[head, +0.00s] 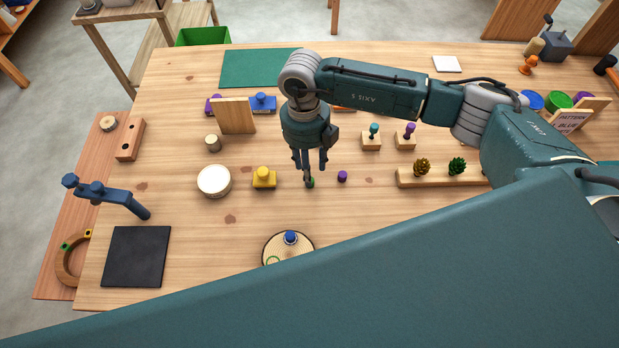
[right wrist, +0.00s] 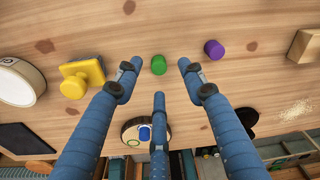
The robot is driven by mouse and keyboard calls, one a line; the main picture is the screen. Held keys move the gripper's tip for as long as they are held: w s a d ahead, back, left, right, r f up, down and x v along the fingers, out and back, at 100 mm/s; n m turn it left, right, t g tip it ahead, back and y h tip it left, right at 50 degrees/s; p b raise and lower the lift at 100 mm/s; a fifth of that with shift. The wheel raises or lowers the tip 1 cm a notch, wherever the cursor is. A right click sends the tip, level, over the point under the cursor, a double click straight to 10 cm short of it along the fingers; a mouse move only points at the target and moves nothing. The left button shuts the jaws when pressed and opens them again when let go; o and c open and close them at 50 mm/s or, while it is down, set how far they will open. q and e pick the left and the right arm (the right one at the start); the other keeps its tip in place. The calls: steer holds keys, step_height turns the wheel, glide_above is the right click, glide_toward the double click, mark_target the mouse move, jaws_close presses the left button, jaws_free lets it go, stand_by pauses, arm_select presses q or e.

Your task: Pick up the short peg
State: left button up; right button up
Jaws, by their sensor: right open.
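A small green peg (head: 311,184) stands on the table right under my right gripper (head: 310,172). A purple peg (head: 343,176) stands a little to its right. Both are short cylinders; I cannot tell from their tops which is shorter. In the right wrist view, the green peg (right wrist: 158,65) lies between the two upper fingertips of my right gripper (right wrist: 156,75), with clear gaps on both sides. The purple peg (right wrist: 214,50) is outside the fingers, to the upper right. The right gripper is open and empty. My left gripper is not in view.
A yellow block with a knob (head: 264,178) and a round white-topped tin (head: 214,181) stand to the left. A round board (head: 305,250) with a blue knob lies in front. A wooden rail (head: 440,182) with pine-cone-like pieces is to the right.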

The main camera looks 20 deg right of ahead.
steer(key=f, duration=0.1)
steer(key=f+p, duration=0.1)
steer(key=f, duration=0.1)
steer(key=shift+s+a+f+p, duration=0.1)
steer(key=shift+s+f+p, duration=0.15)
steer(key=shift+s+p, duration=0.1)
steer(key=shift+f, duration=0.25)
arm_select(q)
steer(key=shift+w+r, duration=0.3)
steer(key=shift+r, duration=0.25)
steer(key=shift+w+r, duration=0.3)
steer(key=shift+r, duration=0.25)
arm_select(e)
steer(key=shift+f, duration=0.1)
steer(key=c, duration=0.8)
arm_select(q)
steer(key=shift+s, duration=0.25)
arm_select(e)
steer(key=shift+o, duration=0.2)
